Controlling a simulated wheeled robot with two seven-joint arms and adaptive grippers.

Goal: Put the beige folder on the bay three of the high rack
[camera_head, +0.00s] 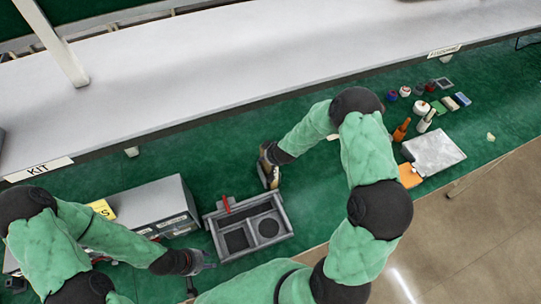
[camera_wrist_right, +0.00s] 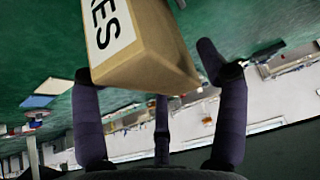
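The beige folder (camera_wrist_right: 155,50) is a thick, box-like piece with a white label ending in "ES". In the right wrist view it is tilted between the dark fingers of my right gripper (camera_wrist_right: 160,85), which appear closed on its sides. In the head view my right gripper (camera_head: 268,168) is above the green bench, and the folder is mostly hidden by it. My left gripper (camera_head: 205,262) is low left, near the grey tray; its finger opening is unclear. The long white shelf (camera_head: 230,65) above the bench, perhaps the high rack, has a "KIT" label; no bay three label is readable.
A grey compartment tray (camera_head: 278,240) with a red item stands on the bench. A grey box (camera_head: 150,212) with a yellow label is left of it. Small bottles, blocks and a grey plate (camera_head: 433,152) are at the right. A shelf post (camera_head: 52,42) rises at upper left.

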